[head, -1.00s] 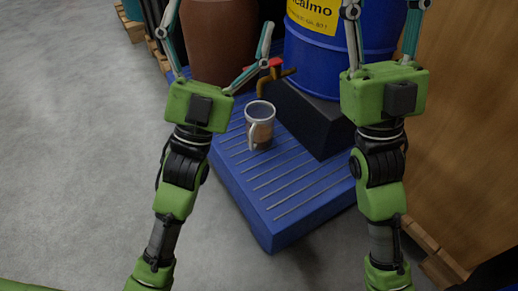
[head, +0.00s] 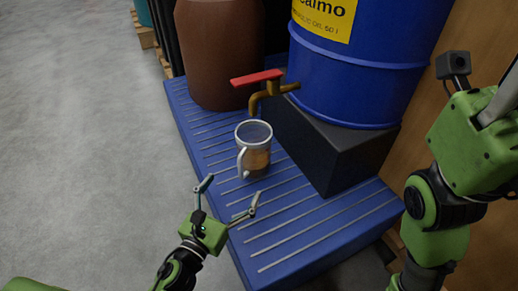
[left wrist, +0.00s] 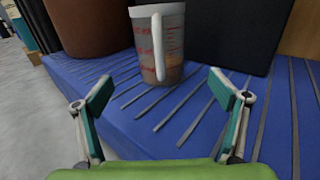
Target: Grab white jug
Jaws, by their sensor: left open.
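The jug (head: 254,150) stands upright on the blue ribbed platform (head: 262,265), with its white handle toward me. In the left wrist view the jug (left wrist: 174,45) looks translucent with red markings and a brownish lower part. My left gripper (head: 228,198) is open and empty, short of the jug and apart from it. In the left wrist view its two fingers (left wrist: 165,100) are spread, with the jug beyond the gap between them. My right arm comes in at the right, and its fingertips are out of the picture.
A brown barrel (head: 220,55) stands at the back left. Grey floor at the left is clear.

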